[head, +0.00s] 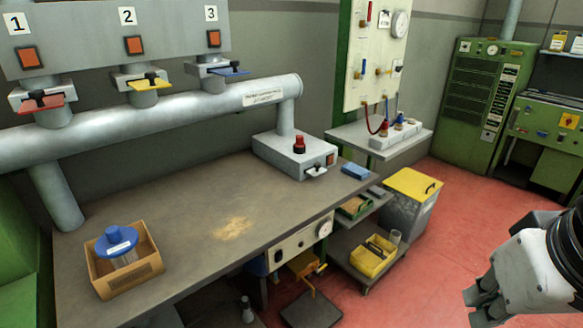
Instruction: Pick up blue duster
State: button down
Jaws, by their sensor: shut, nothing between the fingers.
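A small flat blue block or folded cloth, which looks like the blue duster (355,171), lies at the right end of the grey workbench (185,220), close to its edge. My gripper (474,306) shows at the lower right of the head view, partly cut off by the frame. It is shut and empty, over the red floor, well to the right of the bench and apart from the duster.
A grey box with a red knob (298,146) stands left of the duster. A cardboard box (130,278) holds a blue-lidded jar (117,243). A yellow-lidded grey bin (411,200) and shelves with a yellow tray (373,257) stand right of the bench. Red floor (450,215) is clear.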

aim_at(353, 170)
jog(key=i+l+z, duration=0.15)
jog(key=i, duration=0.65)
jog(key=i+l+z, duration=0.1)
jog(key=i, duration=0.7)
